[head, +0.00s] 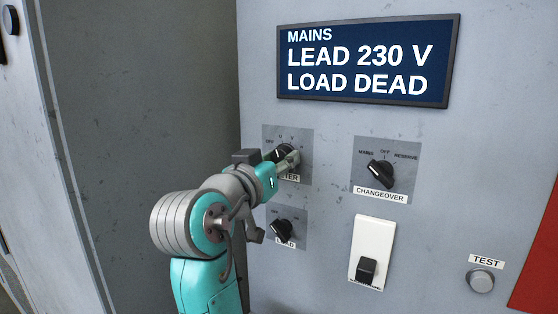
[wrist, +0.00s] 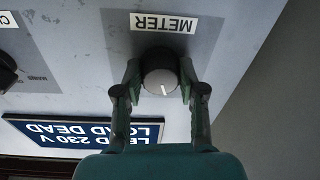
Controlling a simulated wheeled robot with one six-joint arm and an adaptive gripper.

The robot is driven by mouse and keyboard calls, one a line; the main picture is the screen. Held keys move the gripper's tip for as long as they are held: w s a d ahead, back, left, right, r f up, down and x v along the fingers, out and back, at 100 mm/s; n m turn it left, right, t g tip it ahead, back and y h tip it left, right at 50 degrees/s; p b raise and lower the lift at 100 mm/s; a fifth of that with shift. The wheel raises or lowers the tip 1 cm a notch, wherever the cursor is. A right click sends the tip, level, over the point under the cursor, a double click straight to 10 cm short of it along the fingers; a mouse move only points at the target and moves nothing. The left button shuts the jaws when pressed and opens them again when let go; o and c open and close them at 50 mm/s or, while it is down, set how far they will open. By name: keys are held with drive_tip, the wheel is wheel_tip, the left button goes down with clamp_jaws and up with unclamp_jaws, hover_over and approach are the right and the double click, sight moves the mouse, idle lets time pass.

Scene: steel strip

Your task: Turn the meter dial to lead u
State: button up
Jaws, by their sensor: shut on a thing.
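The meter dial (head: 279,152) is a dark round knob on a grey plate at the upper left of the panel. Letters, including OFF, U and V, are printed above it. In the wrist view, which is upside down, the dial (wrist: 160,78) sits between the fingers of my gripper (wrist: 159,80), which is shut on it from both sides. Its pale pointer line points down in that view, toward the panel's top. My gripper (head: 286,158) partly covers the dial and its METER label in the head view, so the exact letter is unclear.
A display (head: 368,60) reads MAINS, LEAD 230 V, LOAD DEAD. The changeover knob (head: 380,173) is to the right, the load knob (head: 283,230) below. A white plate with a black switch (head: 368,269) and a TEST button (head: 480,281) are lower right.

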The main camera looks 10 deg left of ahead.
drive_tip(key=o, duration=1.1)
drive_tip(key=shift+o, duration=0.2)
drive_tip(key=v, duration=1.2)
drive_tip(key=shift+f, duration=0.1)
